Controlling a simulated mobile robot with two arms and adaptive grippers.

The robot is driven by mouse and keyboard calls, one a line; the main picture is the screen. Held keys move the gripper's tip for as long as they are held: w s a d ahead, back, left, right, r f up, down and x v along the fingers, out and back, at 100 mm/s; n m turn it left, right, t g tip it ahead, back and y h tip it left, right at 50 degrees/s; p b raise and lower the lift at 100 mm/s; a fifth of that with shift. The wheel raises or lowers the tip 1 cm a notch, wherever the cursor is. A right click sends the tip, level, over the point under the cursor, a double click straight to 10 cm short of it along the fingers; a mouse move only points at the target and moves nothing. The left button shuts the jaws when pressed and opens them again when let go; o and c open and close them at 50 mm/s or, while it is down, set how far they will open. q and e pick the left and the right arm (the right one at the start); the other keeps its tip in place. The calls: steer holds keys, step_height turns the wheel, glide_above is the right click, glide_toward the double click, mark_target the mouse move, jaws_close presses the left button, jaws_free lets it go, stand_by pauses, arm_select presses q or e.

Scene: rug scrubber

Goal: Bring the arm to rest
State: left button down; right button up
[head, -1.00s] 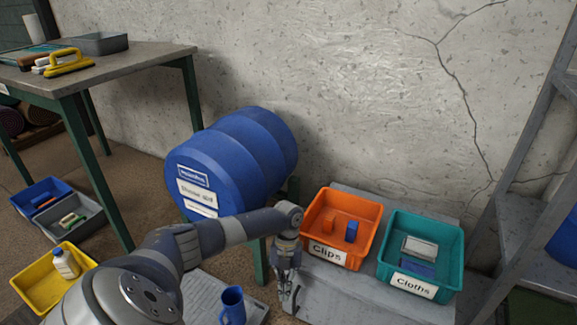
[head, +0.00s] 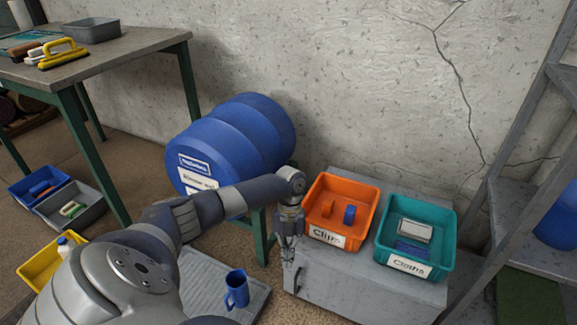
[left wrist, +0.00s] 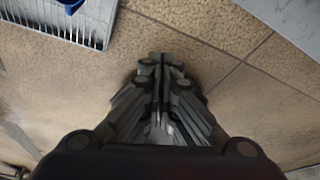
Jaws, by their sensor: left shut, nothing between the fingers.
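My left arm (head: 215,207) comes in from the lower left of the head view. It reaches past the blue barrel, and its wrist bends down. My left gripper (head: 288,250) points downward in front of the cabinet's left end, left of the orange bin. In the left wrist view its fingers (left wrist: 160,85) are together and empty, with bare floor beyond them. My right gripper is in neither view.
An orange Clips bin (head: 318,240) and a teal Cloths bin (head: 383,258) stand on the grey cabinet (head: 365,295). A blue mug (head: 237,290) stands on a grey ribbed tray (head: 200,275). A blue barrel (head: 245,140) lies behind my arm. A grey ladder-like frame (head: 500,210) stands at right.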

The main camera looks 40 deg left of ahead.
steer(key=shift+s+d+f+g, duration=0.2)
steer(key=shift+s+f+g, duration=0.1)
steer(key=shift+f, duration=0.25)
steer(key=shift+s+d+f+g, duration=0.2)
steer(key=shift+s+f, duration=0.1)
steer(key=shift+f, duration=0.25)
